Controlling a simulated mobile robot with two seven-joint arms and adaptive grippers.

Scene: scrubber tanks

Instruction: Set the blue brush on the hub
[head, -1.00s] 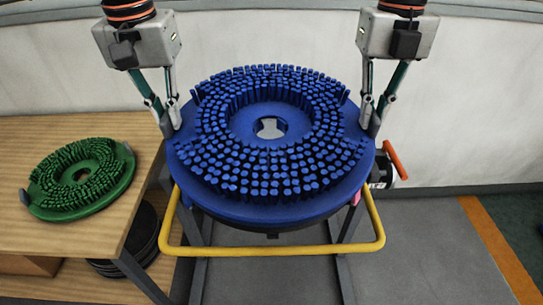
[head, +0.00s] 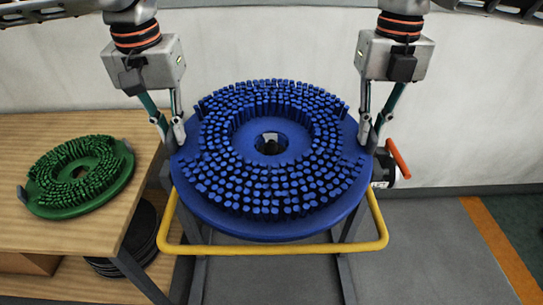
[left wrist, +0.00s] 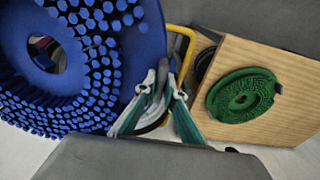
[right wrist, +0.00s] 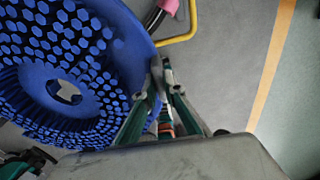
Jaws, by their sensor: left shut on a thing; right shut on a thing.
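The blue brush (head: 270,228) is a round disc with rings of blue bristles facing up and a hole in the middle. It is held above or on the stand with the yellow bar (head: 270,248). My left gripper (head: 173,141) is shut on its left rim, and my right gripper (head: 370,139) is shut on its right rim. The brush also fills much of the left wrist view (left wrist: 120,75) and the right wrist view (right wrist: 115,50). Something dark shows through the centre hole. The hub is otherwise hidden under the brush, and I cannot tell whether they touch.
A wooden table (head: 90,232) on the left bears a green brush (head: 80,180), with dark discs (head: 142,235) on a shelf below. An orange handle (head: 398,158) stands out right of the brush. A pale wall is behind, and grey floor (head: 430,250) lies open at right.

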